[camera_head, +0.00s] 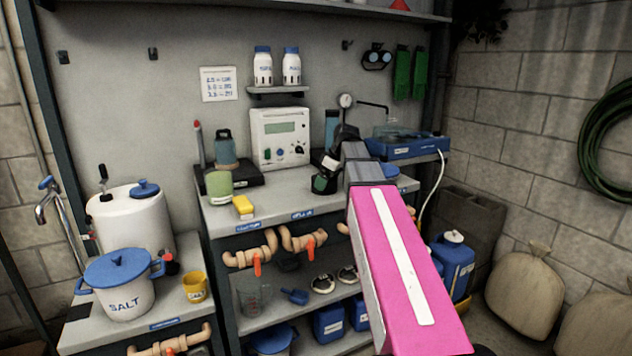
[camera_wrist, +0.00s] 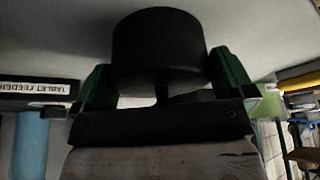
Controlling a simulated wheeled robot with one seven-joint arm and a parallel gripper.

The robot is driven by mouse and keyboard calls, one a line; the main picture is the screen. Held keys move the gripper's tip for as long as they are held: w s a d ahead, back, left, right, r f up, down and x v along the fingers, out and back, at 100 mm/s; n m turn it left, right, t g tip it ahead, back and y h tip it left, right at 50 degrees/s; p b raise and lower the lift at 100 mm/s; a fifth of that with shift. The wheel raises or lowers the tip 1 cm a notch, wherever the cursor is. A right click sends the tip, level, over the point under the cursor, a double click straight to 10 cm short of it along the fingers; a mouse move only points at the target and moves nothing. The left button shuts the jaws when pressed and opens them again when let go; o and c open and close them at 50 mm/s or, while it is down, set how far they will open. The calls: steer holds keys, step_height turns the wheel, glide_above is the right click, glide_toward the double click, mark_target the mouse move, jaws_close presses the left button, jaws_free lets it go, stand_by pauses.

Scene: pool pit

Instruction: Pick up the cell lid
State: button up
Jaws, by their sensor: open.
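A black, short round cylinder (camera_wrist: 158,45), which looks like the cell lid, fills the upper middle of the wrist view. My gripper (camera_wrist: 162,84) has green fingers on either side of it, with the cylinder between or just beyond them. A narrow dark stem shows below the cylinder. Whether the fingers touch the cylinder is unclear.
The white instrument box (camera_head: 280,138) stands behind my gripper. A blue tray (camera_head: 412,148) is at the right. Bench top between sponge and gripper is clear.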

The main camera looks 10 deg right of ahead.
steer(key=shift+a+f, duration=0.1)
steer(key=shift+f, duration=0.15)
steer(key=c, duration=0.5)
steer(key=shift+r, duration=0.1)
